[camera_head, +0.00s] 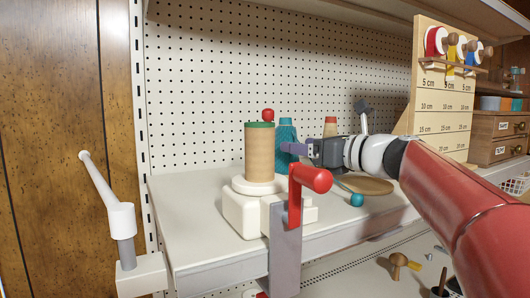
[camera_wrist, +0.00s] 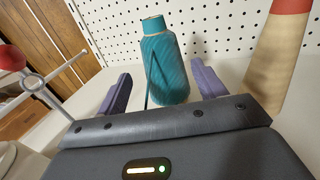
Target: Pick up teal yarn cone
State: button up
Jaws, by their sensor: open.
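The teal yarn cone (camera_wrist: 166,65) stands upright on the white shelf in the wrist view, narrow at the top and wound with ridged yarn. In the head view the teal cone (camera_head: 286,131) is partly hidden behind a tan spool with a green top and by my gripper. My gripper (camera_wrist: 160,92) is open, its two purple-grey fingers on either side of the cone's lower part as seen in the wrist view. Gaps show between the fingers and the cone, and I cannot tell how far the cone sits between them. The gripper (camera_head: 290,149) is level and low over the shelf.
A tan spool (camera_head: 259,155) stands on a white base with a red handle (camera_head: 312,178) in front. A cream cone with a red tip (camera_wrist: 279,55) stands close on the right. A pegboard (camera_head: 230,60) backs the shelf. A teal ball (camera_head: 357,200) is near the front edge.

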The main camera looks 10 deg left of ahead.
jog(key=p+x, duration=0.1)
jog(key=x, duration=0.6)
jog(key=shift+w+a+r, duration=0.1)
jog(key=shift+w+a, duration=0.1)
jog(key=shift+w, duration=0.2)
jog(key=c, duration=1.1)
jog(key=shift+o, duration=0.2)
